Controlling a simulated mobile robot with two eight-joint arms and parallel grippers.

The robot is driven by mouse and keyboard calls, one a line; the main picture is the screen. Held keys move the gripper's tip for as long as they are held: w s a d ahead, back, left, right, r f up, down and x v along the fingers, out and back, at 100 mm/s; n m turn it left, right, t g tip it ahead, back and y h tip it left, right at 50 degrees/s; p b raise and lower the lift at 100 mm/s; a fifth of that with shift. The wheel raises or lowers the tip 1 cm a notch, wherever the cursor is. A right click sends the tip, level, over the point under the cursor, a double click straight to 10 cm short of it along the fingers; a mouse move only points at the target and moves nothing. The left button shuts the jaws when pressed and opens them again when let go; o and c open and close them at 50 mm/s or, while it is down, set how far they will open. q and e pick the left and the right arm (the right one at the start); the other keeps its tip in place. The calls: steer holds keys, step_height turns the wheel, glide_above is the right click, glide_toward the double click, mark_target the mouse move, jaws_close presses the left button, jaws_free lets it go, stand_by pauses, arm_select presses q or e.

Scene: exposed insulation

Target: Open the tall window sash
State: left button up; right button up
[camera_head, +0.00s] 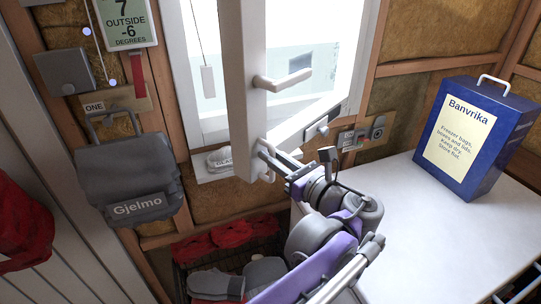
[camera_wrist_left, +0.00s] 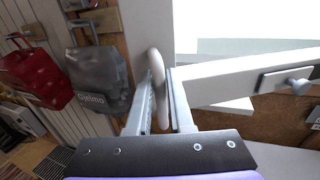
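The tall window sash (camera_head: 243,100) is a white panel swung out from the bright window frame (camera_head: 185,70), standing at an angle to it. A white bar handle (camera_head: 283,82) sticks out of its side higher up. My left gripper (camera_head: 268,158) is at the sash's lower end. In the left wrist view, a white curved handle (camera_wrist_left: 158,68) runs between its two fingers (camera_wrist_left: 160,95), which sit close on both sides of it. The sash's lower edge (camera_wrist_left: 225,82) runs off to the right there. The fingertips are partly hidden in the head view. My right gripper is not in view.
A blue Banvrika box (camera_head: 470,135) stands on the white worktop (camera_head: 420,230) at right. A grey Gjelmo bag (camera_head: 130,175) hangs on the left wall, with a red bag (camera_head: 22,225) further left. A basket with red cloth (camera_head: 225,238) is below the window.

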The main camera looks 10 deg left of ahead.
arm_select(q)
steer(key=o, duration=0.4)
steer(key=b+v, duration=0.1)
steer(key=v, duration=0.9)
steer(key=shift+s+d, duration=0.3)
steer(key=shift+a, duration=0.1)
steer(key=s+a+f+n+g+h, duration=0.3)
steer(key=a+f+n, duration=0.1)
steer(key=a+f, duration=0.4)
steer(key=s+a+f+n+g+h, duration=0.2)
steer(key=a+f+n, duration=0.2)
steer(key=a+f, duration=0.35)
steer(key=s+f+n+h, duration=0.3)
steer(key=s+f+n, duration=0.1)
steer(key=f+n, duration=0.1)
steer(key=s+f+n+h, duration=0.3)
steer(key=f+n, duration=0.2)
steer(key=n, duration=0.1)
steer(key=s+f+n+h, duration=0.3)
steer(key=s+f+n, duration=0.1)
steer(key=f+n, duration=0.1)
steer(key=shift+s+a+f+n+g, duration=0.15)
steer(key=shift+s+f+n+g, duration=0.15)
steer(key=shift+n, duration=0.5)
